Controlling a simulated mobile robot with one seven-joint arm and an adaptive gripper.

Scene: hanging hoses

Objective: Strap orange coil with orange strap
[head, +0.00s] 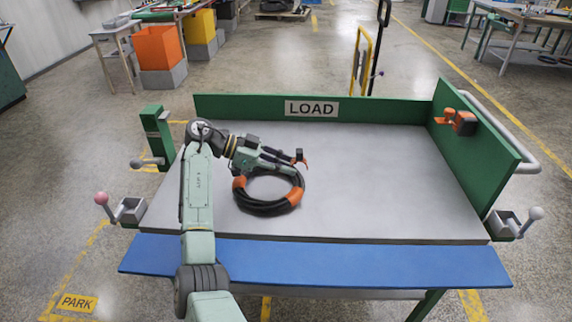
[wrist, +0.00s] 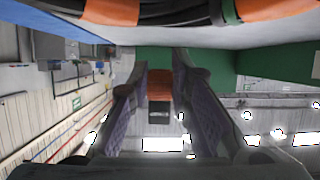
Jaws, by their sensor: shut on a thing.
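The coil (head: 265,208) is a black hose loop with orange bands, lying on the grey table top left of centre. Part of it crosses the top edge of the wrist view (wrist: 185,12). My gripper (head: 285,160) is above the far side of the coil, pointing right. In the wrist view, its two fingers (wrist: 160,72) stand either side of a small orange piece with a dark end (wrist: 159,88), which looks like the orange strap. The gripper is shut on it. The strap is apart from the coil's near side; contact at the far side cannot be told.
A green back board with a LOAD sign (head: 312,108) and a green right-hand board (head: 480,150) edge the table. An orange and dark device (head: 459,121) is mounted on the right board. A blue strip (head: 330,262) runs along the front. The table's right half is clear.

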